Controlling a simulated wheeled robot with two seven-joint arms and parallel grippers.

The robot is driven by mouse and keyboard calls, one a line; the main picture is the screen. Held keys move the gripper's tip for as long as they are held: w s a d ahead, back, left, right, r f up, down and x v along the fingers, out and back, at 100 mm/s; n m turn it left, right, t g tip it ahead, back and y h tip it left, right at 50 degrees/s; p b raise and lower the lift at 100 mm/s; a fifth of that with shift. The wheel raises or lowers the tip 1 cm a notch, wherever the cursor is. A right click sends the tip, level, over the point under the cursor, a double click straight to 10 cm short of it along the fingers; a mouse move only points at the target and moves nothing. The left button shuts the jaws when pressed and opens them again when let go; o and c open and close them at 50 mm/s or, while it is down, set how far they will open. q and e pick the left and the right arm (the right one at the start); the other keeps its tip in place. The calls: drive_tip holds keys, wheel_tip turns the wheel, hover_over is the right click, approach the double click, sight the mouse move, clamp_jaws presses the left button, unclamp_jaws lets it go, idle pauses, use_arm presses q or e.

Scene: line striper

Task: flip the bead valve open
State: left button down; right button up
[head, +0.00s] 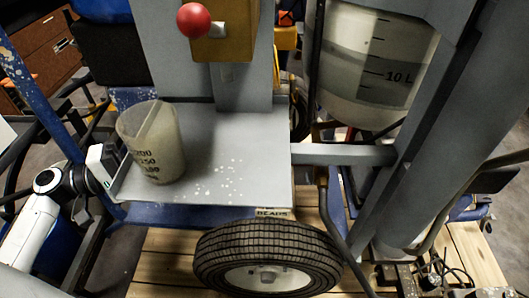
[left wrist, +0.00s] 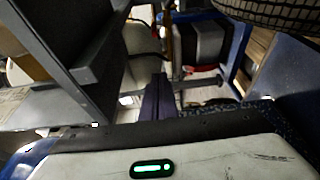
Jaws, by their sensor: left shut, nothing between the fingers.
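A red ball knob (head: 194,20) with a short metal stem stands out from a yellow block (head: 226,35) on the grey upright at the top of the head view. It looks like the valve handle, though no label there confirms it. A partly hidden "BEADS" label (head: 272,212) sits under the shelf's front edge, just above the tyre. My left gripper (head: 112,168) is at the left end of the shelf, low and well apart from the red knob. In the left wrist view its dark fingers (left wrist: 160,97) are together and empty. My right gripper is not in view.
A translucent measuring cup (head: 152,142) stands on the left of the grey shelf (head: 235,150), close to my left gripper. White specks lie on the shelf. A tyre (head: 268,240) is below, and a clear tank (head: 370,62) and slanted grey post (head: 425,130) are right.

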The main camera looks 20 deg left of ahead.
use_arm(q)
drive_tip(key=x, duration=1.9)
drive_tip(key=shift+s+d, duration=0.25)
drive_tip(key=shift+s, duration=0.7)
drive_tip(key=shift+s+d, duration=0.3)
drive_tip(key=shift+s, duration=0.6)
drive_tip(key=shift+d, duration=0.15)
